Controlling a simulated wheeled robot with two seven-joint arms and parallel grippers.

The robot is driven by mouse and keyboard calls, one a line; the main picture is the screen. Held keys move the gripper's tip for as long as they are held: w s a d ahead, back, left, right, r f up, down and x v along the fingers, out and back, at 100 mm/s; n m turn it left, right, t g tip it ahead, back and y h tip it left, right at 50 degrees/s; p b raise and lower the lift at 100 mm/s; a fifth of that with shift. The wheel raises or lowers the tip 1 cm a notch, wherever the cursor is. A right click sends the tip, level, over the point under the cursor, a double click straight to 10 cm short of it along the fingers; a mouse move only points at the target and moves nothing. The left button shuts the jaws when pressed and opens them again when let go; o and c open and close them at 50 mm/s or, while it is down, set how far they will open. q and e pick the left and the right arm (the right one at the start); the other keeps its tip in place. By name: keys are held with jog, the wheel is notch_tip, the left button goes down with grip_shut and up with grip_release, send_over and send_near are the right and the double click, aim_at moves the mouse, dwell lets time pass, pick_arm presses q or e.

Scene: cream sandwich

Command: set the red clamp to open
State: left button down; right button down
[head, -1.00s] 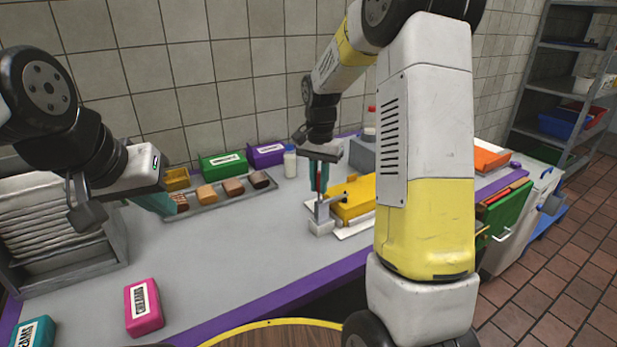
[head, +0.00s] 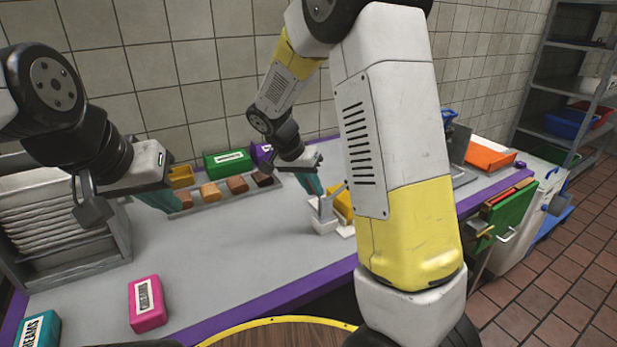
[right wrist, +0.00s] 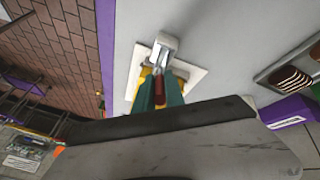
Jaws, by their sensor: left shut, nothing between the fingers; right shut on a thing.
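The red clamp's handle (right wrist: 159,90) shows in the right wrist view between the two teal fingers of my right gripper (right wrist: 159,84), which is shut on it. The clamp's pale metal bracket stands just beyond the fingertips on a white plate (right wrist: 190,74). In the head view my right gripper (head: 316,190) leans over the bracket (head: 325,215), and the red handle is hidden there. A yellow block (head: 342,203) sits beside the bracket, partly behind my right arm. My left gripper (head: 172,203) is shut and empty, at the left end of the sample tray.
A grey tray (head: 225,198) of brown and tan pieces lies at the back, with a green box (head: 227,162) behind it. A pink box (head: 147,303) and a teal box (head: 38,330) are at front left. The mid-counter is clear.

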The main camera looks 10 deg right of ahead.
jog(key=shift+s+a+f+t+h, duration=0.2)
jog(key=shift+a+f+t+h, duration=0.35)
jog(key=shift+h, duration=0.75)
jog(key=shift+s+a+f+t+h, duration=0.2)
jog(key=shift+a+f+t+h, duration=0.35)
jog(key=shift+h, duration=0.75)
jog(key=shift+s+a+f+t+h, duration=0.25)
jog(key=shift+a+f+h, duration=0.5)
jog(key=shift+h, duration=0.55)
jog(key=shift+d+f, duration=0.15)
jog(key=c, duration=1.4)
grip_release()
